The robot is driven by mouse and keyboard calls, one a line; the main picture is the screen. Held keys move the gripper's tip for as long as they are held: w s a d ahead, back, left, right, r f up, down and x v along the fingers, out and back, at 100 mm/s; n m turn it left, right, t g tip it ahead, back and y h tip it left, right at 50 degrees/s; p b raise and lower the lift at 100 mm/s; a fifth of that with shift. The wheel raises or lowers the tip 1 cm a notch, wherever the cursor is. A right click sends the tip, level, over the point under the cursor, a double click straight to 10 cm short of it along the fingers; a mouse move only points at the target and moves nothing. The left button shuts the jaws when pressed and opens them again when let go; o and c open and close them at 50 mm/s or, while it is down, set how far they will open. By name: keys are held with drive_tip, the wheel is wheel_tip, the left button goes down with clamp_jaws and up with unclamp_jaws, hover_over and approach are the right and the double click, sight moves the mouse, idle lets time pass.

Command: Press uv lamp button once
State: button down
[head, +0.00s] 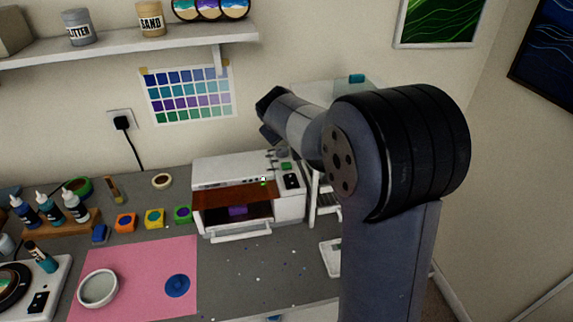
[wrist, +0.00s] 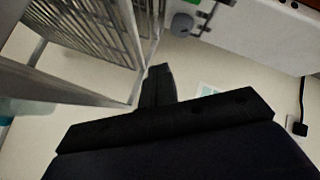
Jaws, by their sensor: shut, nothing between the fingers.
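The UV lamp (head: 247,185) is a white box with an orange-brown front window, standing on the grey bench near the middle of the head view. A green button (head: 286,166) and a black switch panel (head: 291,181) sit at its right end. A purple piece (head: 237,211) is inside. In the wrist view, part of the lamp's white body (wrist: 270,30) shows at top right, with a green patch and a grey knob (wrist: 182,25) beside it. My gripper (wrist: 158,72) is shut and empty, apart from the lamp. In the head view its fingertips are not clear; my arm reaches above and behind the lamp.
A metal rack (wrist: 90,35) stands close by in the wrist view. A wall socket with a black plug (head: 121,121) is left of the lamp. A pink mat (head: 140,270), colour pots and bottles occupy the left bench.

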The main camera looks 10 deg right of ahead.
drive_tip(key=b, duration=0.5)
hover_over(286, 167)
wheel_tip(286, 167, down, 7)
drive_tip(key=shift+f, duration=0.1)
drive_tip(key=shift+f+b, duration=0.75)
drive_tip(key=shift+b, duration=0.25)
drive_tip(key=shift+f, duration=0.1)
idle(0.8)
drive_tip(key=shift+f+b, duration=0.3)
drive_tip(key=shift+b, duration=0.2)
drive_tip(key=shift+f+b, duration=0.45)
drive_tip(key=shift+b, duration=0.05)
idle(0.4)
idle(0.4)
drive_tip(key=shift+r+p, duration=0.6)
drive_tip(key=shift+r, duration=0.25)
